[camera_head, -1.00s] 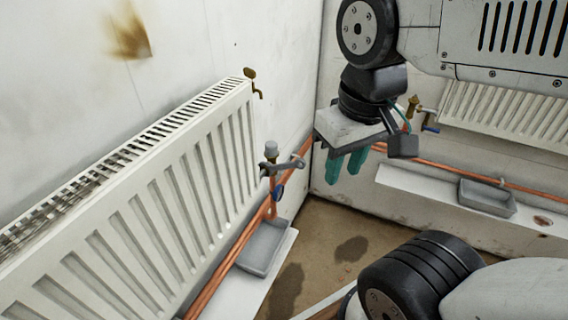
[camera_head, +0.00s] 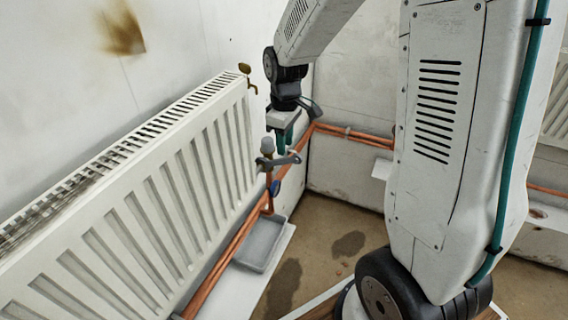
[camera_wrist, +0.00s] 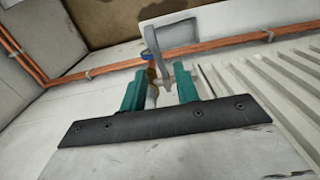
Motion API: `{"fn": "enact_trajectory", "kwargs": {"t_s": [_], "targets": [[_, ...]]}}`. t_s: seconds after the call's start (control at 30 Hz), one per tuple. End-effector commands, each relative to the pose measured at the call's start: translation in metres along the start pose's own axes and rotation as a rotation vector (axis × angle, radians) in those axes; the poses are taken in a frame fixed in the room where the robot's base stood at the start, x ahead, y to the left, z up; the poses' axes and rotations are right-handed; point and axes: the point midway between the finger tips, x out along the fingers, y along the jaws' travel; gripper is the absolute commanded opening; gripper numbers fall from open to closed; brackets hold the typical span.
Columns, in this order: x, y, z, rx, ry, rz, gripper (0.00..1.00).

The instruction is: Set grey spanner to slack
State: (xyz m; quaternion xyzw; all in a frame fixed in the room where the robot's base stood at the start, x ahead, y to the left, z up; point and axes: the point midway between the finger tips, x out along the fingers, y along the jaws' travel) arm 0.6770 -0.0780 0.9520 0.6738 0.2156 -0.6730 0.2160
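The grey spanner (camera_head: 282,161) sits on the valve (camera_head: 267,147) at the end of the white radiator (camera_head: 180,165), its handle pointing right in the head view. In the wrist view the spanner (camera_wrist: 155,50) runs from between the fingers away from the camera. My gripper (camera_head: 287,143) has its teal fingers pointing down, just above and beside the spanner's handle. The wrist view shows the fingers (camera_wrist: 160,80) apart, with the spanner in or beyond the gap. I cannot tell whether they touch it.
A blue-handled tap (camera_head: 275,187) is under the spanner, on a copper pipe (camera_head: 240,237). A grey tray (camera_head: 261,244) lies below. A brass tap (camera_head: 246,72) is at the radiator's far top corner. Copper pipes run along the back wall.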

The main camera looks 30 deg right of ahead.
Motion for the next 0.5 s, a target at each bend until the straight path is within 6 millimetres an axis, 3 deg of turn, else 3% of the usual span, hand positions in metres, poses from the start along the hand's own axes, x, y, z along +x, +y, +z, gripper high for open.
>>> {"fn": "enact_trajectory", "kwargs": {"t_s": [0.17,0.5], "targets": [[0.016,0.002,-0.002,-0.010,-0.003,-0.003,0.31],[0.068,0.001,-0.002,-0.009,-0.003,-0.003,0.31]]}}
